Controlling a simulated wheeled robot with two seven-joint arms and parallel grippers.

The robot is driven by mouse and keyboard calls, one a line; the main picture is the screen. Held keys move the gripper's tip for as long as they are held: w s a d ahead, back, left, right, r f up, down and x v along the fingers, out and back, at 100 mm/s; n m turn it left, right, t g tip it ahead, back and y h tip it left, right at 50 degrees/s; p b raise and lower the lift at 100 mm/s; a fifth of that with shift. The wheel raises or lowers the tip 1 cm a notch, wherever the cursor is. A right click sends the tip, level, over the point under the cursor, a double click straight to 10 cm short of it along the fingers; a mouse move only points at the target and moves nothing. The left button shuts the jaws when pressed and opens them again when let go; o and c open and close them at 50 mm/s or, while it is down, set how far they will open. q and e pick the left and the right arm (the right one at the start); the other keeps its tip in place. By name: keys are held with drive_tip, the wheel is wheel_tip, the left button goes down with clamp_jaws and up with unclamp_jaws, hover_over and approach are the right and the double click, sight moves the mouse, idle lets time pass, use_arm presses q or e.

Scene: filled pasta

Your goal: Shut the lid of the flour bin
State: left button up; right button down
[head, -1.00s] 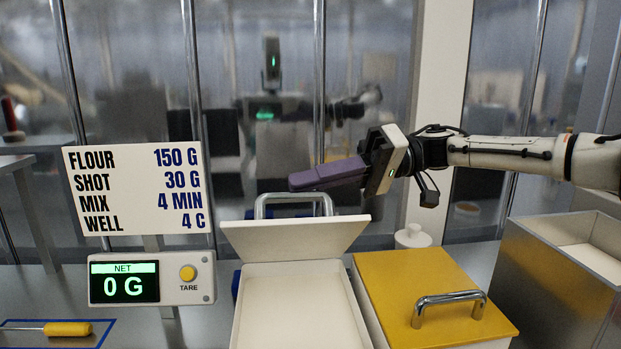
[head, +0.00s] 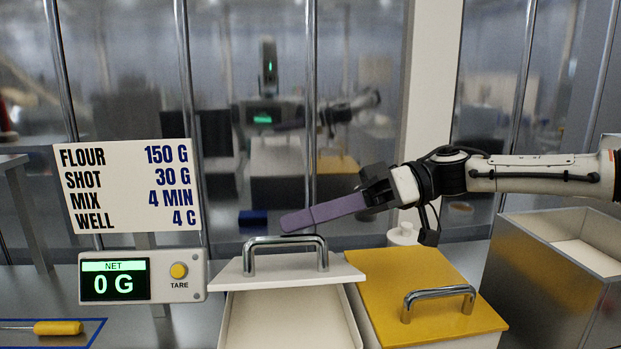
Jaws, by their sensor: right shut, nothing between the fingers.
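The flour bin (head: 234,320), which I take to be the open white bin, stands at the lower middle of the head view. Its white lid (head: 345,270), with a silver handle (head: 284,241) on top, is tilted partly down over the back. The pale inside of the bin shows in front of the lid's edge. My right gripper (head: 290,222) reaches in from the right, its purple fingers shut and empty. The fingertips are just above the handle in the picture; I cannot tell if they touch the lid. My left gripper is not in view.
A bin with a closed yellow lid (head: 390,280) and silver handle stands right beside the white bin. A metal container (head: 540,285) is further right. A scale display (head: 140,277) and a sign (head: 127,186) stand left. A yellow-handled tool (head: 58,328) lies lower left.

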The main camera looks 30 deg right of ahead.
sight(323, 242)
drive_tip(key=shift+s+a+f+n, duration=0.3)
drive_tip(key=shift+s+f+n, duration=0.1)
drive_tip(key=shift+s+f, duration=0.3)
drive_tip(key=shift+s+a+f, duration=0.15)
drive_tip(key=shift+s+f, duration=0.05)
drive_tip(key=shift+f, duration=0.2)
drive_tip(key=shift+s+a+f, duration=0.1)
drive_tip(key=shift+s+f, duration=0.1)
drive_tip(key=shift+f, duration=0.2)
